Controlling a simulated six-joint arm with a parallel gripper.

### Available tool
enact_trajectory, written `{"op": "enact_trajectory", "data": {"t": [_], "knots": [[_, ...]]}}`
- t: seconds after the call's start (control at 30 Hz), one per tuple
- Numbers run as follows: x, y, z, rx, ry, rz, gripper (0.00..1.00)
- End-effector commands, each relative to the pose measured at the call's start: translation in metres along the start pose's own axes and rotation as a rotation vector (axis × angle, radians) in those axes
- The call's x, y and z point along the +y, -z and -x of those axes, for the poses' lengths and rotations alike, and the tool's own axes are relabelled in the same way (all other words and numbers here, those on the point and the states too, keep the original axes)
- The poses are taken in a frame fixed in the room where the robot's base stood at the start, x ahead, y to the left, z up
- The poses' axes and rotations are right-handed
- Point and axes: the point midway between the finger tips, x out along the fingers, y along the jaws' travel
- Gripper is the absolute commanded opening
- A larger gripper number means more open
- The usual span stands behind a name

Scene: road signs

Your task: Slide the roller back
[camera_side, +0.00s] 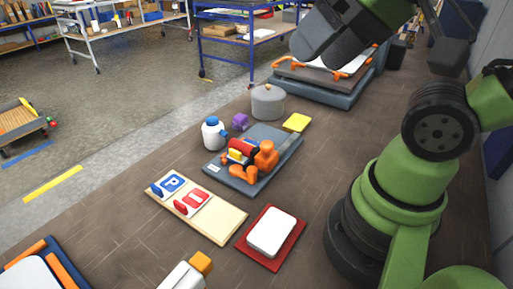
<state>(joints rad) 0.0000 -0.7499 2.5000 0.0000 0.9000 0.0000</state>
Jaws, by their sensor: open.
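A red roller-like cylinder (241,146) sits on a flat blue-grey base (228,180) in the middle of the bench. A small yellow block (236,156) shows just below it, and orange parts (265,157) stand to its right and in front, partly hiding it. Which of these parts are joined to the roller I cannot tell. My gripper (335,50) is at the top of the picture, dark grey, above and to the right of the roller and clear of it. Its jaws are open, and no object shows between them.
A cream board (225,222) with blue and red sign plates lies in front; a white block on a red tray (268,262) is beside it. A white bottle (213,134), purple piece (240,121), grey pot (268,102) and yellow pad (297,122) surround the base.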

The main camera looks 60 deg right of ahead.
Motion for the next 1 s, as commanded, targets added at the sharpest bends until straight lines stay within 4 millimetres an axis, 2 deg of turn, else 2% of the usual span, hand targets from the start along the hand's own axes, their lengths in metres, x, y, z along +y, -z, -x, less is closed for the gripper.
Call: {"op": "enact_trajectory", "data": {"t": [0.63, 0.77, 1.0], "knots": [[0.000, 0.004, -0.001, -0.015, -0.011, -0.008, 0.59], [0.000, 0.019, -0.010, -0.089, -0.059, -0.046, 0.59], [0.016, 0.065, -0.052, -0.322, -0.199, -0.180, 0.59]]}}
